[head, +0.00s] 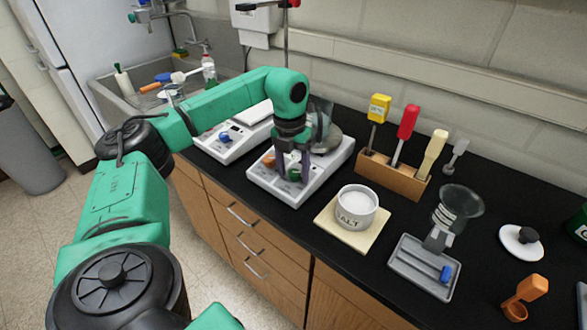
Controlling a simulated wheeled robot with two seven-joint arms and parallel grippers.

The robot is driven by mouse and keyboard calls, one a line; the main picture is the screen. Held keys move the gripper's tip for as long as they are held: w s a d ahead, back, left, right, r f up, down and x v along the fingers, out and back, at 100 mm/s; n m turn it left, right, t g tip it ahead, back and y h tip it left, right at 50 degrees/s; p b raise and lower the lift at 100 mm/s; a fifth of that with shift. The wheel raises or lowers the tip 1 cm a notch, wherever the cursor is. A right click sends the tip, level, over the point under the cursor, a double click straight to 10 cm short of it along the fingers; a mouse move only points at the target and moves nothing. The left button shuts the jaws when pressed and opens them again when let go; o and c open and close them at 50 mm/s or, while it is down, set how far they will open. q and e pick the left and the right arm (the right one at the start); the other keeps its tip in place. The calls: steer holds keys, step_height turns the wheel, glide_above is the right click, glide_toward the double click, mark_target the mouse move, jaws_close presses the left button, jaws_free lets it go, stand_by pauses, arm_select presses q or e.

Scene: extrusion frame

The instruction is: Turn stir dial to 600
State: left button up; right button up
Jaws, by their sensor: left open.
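A white hot-plate stirrer (315,183) stands on the black counter with a round plate at its back. A green dial (294,174) shows on its front panel; the dial's markings and setting are too small to read. My left gripper (292,172) points down over the front panel, its jaws open, with one finger on each side of the green dial. I cannot tell whether the fingers touch it. The gripper and wrist hide part of the panel and the plate behind. My right gripper is not in view.
A second white device (232,146) with a blue dial stands close on the left. A salt bowl (357,208) on a pale board (335,235) is to the right. A wooden rack (393,178) of tools stands behind. A grey tray (424,268) lies further right.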

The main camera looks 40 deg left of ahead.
arm_select(q)
steer(key=shift+w, duration=0.1)
jaws_close()
